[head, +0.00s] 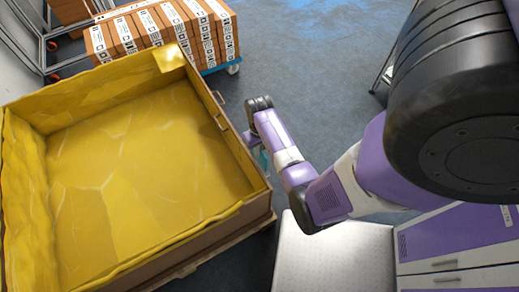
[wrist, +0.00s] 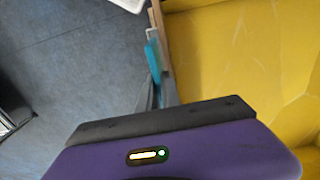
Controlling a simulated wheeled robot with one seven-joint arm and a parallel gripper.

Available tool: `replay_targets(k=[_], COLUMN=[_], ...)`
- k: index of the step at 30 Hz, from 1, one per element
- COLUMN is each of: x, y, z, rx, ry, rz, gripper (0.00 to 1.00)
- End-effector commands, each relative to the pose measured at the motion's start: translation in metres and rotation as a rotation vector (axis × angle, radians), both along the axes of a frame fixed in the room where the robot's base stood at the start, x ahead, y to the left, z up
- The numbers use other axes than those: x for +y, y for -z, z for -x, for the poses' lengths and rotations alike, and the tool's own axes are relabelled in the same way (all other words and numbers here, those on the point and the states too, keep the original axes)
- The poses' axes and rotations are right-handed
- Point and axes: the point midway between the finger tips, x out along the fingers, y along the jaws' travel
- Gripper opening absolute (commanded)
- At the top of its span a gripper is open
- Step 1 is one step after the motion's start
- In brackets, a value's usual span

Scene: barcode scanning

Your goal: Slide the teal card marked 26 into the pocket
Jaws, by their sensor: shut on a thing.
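The teal card (wrist: 153,58) shows edge-on in the wrist view, so its number is not readable. My gripper (wrist: 157,88) is shut on it. In the head view a small piece of the teal card (head: 261,158) shows between my wrist and the right side of the yellow-lined box (head: 238,165). The card is close beside the outside of the box wall in the wrist view. A thin brown strip, perhaps the pocket or the box edge (wrist: 161,35), stands just right of the card. I cannot make out a pocket opening or whether the card touches it.
The large box is open, lined with yellow sheet, and looks empty. Stacked brown cartons (head: 165,35) stand on a blue wheeled cart behind it. A pale metal surface (head: 325,262) lies below my arm. Grey floor (head: 300,75) is free to the right of the box.

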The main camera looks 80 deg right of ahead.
Motion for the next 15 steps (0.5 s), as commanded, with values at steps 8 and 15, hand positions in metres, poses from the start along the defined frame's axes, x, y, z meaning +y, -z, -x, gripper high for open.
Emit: replay_targets(k=[8,15], x=[0.0,0.0], y=[0.02,0.032], z=[0.0,0.0], rx=[0.0,-0.001], ry=[-0.001,0.0], rz=[0.001,0.001], gripper=[0.0,0.0])
